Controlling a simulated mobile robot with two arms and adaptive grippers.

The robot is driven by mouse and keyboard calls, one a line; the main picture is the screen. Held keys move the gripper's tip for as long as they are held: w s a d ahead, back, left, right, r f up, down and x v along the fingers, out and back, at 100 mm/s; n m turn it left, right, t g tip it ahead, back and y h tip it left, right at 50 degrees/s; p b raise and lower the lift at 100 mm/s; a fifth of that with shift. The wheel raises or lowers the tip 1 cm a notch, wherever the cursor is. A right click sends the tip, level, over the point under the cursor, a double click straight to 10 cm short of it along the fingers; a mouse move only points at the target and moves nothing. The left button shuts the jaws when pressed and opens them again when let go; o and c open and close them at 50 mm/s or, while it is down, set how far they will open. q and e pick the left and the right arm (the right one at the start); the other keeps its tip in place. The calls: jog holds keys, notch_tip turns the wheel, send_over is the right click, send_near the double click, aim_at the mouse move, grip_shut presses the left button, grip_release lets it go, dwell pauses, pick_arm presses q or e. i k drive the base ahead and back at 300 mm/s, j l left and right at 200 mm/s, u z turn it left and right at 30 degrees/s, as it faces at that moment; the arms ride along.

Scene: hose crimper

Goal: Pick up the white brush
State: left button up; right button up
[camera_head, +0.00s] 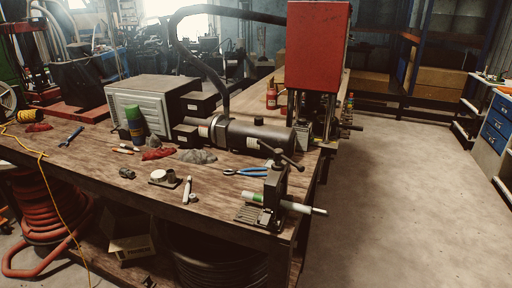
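A slim white object (187,189), which looks like the white brush, lies near the front edge of the wooden workbench (100,172). It points away from me, and its bristles are too small to make out. A bench vise (272,190) stands to its right at the table corner. Neither of my grippers is in view.
Blue-handled pliers (246,172), a round white-topped part (164,178) and red and grey rags (157,154) lie around the white object. A green-and-blue can (135,126), a grey box (150,100) and a red-headed machine (317,45) stand behind. Floor at right is clear.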

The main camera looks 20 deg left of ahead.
aim_at(186, 199)
jog(key=i+j, duration=0.1)
jog(key=j, duration=0.95)
jog(key=i+j+z, duration=0.1)
jog(key=j, duration=0.45)
